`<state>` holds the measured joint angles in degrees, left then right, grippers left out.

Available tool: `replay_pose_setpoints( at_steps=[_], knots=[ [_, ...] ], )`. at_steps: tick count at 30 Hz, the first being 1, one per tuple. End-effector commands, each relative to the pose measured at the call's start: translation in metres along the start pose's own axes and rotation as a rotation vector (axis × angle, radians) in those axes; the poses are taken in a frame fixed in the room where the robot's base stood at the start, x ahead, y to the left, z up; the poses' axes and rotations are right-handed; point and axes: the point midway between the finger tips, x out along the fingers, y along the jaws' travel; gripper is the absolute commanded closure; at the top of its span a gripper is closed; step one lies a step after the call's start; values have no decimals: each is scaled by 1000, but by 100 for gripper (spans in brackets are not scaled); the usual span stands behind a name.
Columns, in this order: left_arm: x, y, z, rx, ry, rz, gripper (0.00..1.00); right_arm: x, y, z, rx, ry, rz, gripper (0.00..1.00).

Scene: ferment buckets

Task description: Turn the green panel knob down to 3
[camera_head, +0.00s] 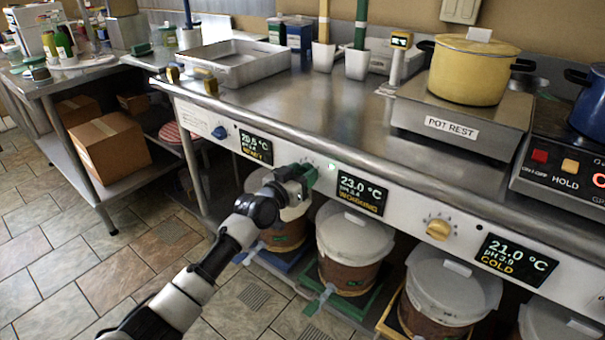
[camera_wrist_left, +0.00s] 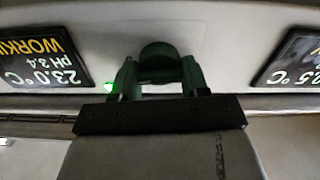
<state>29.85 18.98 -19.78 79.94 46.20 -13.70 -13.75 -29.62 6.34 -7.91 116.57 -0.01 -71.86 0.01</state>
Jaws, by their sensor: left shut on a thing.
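The green panel knob (camera_head: 311,175) is on the white front panel, just left of the display (camera_head: 361,194) reading 23.0 °C, pH 3.4, WORKING. My left gripper (camera_head: 301,178) reaches it from the front left and is shut on it. In the left wrist view the rounded knob (camera_wrist_left: 159,55) sits between the two fingers of my left gripper (camera_wrist_left: 160,75). A small green light shows beside it. The knob's pointer and scale numbers are hidden or too small to read. My right gripper is in neither view.
A blue knob (camera_head: 219,132) and a yellow knob (camera_head: 439,229) sit on the same panel, each near its own display. Lidded buckets (camera_head: 349,238) stand below the panel. A yellow pot (camera_head: 473,70) stands on the counter above.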

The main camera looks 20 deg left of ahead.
Motion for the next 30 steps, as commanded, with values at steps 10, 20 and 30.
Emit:
replay_pose_setpoints(
  at_steps=[10,20,30],
  knots=[
    [0,-1,0,-290,-1,-1,78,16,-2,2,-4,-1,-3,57],
    [0,-2,1,-604,-1,-1,78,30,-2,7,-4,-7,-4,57],
    [0,-4,2,-907,-1,-2,78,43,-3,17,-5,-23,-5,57]
  ],
)
